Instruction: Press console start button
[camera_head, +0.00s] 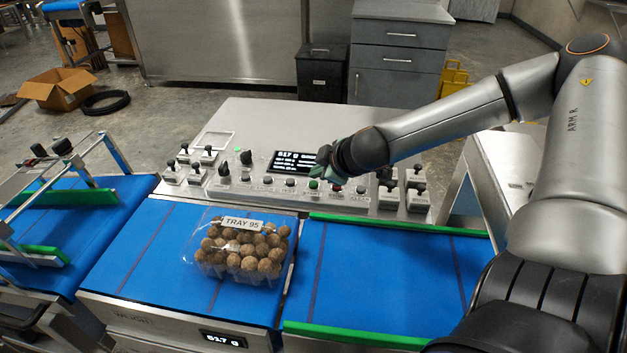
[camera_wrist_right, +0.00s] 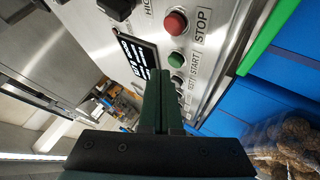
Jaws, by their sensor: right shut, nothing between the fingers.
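The grey control console (camera_head: 260,125) stands behind the conveyor. Its green START button (camera_head: 314,184) is on the front row; the wrist view shows it clearly (camera_wrist_right: 176,60), beside the START label and next to the red STOP button (camera_wrist_right: 175,22). My right gripper (camera_head: 322,174) is shut and empty, over the console close to the START button. In the wrist view its green fingertips (camera_wrist_right: 161,76) point just beside and below the START button. I cannot tell whether they touch the panel. My left gripper is not in view.
A clear clamshell labelled TRAY 95 (camera_head: 243,248) holds brown balls on the blue conveyor. The console's display (camera_head: 291,161) is lit. Several black knobs and levers (camera_head: 247,158) stand up from the console around the buttons. Green guide rails (camera_head: 400,224) edge the right belt.

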